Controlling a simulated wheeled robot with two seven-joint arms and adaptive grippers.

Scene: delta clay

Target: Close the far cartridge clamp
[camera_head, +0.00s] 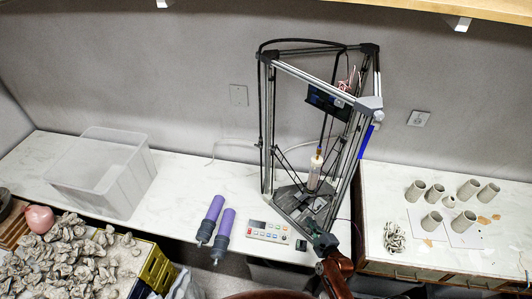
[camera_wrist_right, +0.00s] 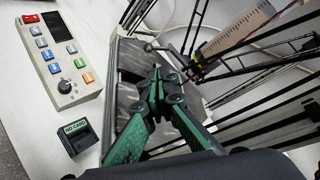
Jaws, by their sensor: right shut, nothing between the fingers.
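A delta clay printer (camera_head: 268,130) with metal posts and black rods stands on the white counter. The far cartridge clamp cannot be made out clearly in either view. My right gripper (camera_head: 318,236) is at the front of the printer, low by its base. In the right wrist view its green-and-black fingers (camera_wrist_right: 158,80) are together and empty, over the dark base plate, apart from the cartridge. My left gripper is not in view.
A button panel (camera_head: 268,231) and a small black card box (camera_wrist_right: 75,136) sit left of the printer. Two purple cartridges (camera_head: 212,220) lie farther left, near a clear bin (camera_head: 100,170). Several clay cups (camera_head: 434,192) stand at right. Printer posts and rods crowd the gripper.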

